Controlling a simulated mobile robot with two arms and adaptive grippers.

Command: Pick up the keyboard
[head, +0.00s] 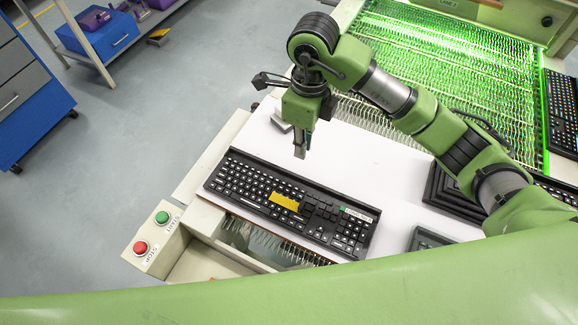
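A black keyboard (245,187) lies on the white work surface near its front edge, slanting down to the right. A yellow piece (285,202) lies on its middle keys, and a small green and white label is at its upper right edge. My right gripper (301,152) points down above the surface, just behind the keyboard and apart from it. The fingers are seen nearly edge-on, so I cannot tell whether they are open or shut. I see nothing held in them. My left gripper is not in view.
Stacked black keyboards (452,194) stand to the right, partly behind my arm. Another dark device (430,239) lies at the front right. A green-lit conveyor (450,60) is behind. A green START button (162,217) and red STOP button (140,248) sit at the front left.

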